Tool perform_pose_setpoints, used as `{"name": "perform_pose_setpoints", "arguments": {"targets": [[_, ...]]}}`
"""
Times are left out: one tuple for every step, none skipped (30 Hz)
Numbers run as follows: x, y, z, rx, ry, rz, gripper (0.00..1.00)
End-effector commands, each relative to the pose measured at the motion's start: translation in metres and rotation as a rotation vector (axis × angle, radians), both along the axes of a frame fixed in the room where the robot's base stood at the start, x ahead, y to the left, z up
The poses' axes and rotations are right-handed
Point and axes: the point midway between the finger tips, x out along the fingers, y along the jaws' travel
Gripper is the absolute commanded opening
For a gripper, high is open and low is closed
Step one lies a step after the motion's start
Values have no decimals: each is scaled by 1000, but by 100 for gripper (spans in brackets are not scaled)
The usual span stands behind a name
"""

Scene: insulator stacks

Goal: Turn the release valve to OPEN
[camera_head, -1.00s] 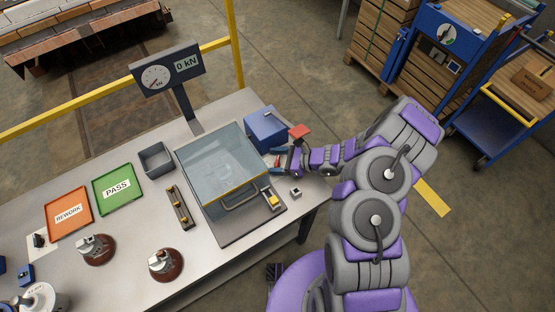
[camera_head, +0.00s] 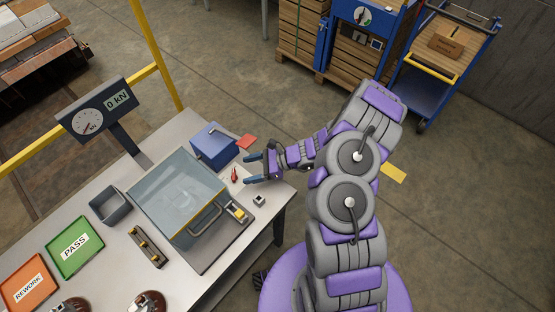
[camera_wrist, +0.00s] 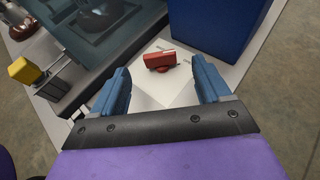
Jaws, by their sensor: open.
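The release valve's red handle (camera_head: 234,174) sits low on a white plate on the bench, beside a blue box. In the wrist view the red handle (camera_wrist: 160,61) lies roughly crosswise, ahead of and between my fingers. Small marks on the white plate (camera_wrist: 168,88) are too small to read. My gripper (camera_head: 247,169) is open and empty, just right of the valve, its blue fingers pointing at it. The fingers also show in the wrist view (camera_wrist: 160,80), apart from the handle.
The blue box (camera_head: 214,145) with a red flat piece stands behind the valve. A clear-lidded test chamber (camera_head: 178,190) with a yellow latch (camera_head: 237,212) is to the left. A small grey block (camera_head: 259,200) lies near the bench's right edge. A gauge (camera_head: 98,110) reads 0 kN.

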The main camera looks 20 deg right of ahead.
Motion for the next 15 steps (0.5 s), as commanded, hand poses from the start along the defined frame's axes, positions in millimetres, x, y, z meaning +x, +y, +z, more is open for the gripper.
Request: {"name": "perform_pose_setpoints", "arguments": {"targets": [[-1,-11,6,-1,0,-3,77],[-3,-16,8,-1,0,-3,77],[-4,-23,11,-2,0,-2,77],[-5,-29,13,-2,0,-2,77],[-6,-35,15,-3,1,-2,77],[-8,-42,18,-3,2,-3,77],[-9,-47,20,-3,0,-3,77],[-10,-52,22,-4,1,-1,77],[-12,-59,25,-4,2,-3,77],[-13,-63,27,-4,3,-1,77],[-14,-68,28,-2,3,0,77],[-15,-73,31,-3,2,1,77],[-16,-76,32,-2,2,1,77],[-16,-79,33,-1,3,1,77],[-17,-83,35,0,3,2,77]]}}
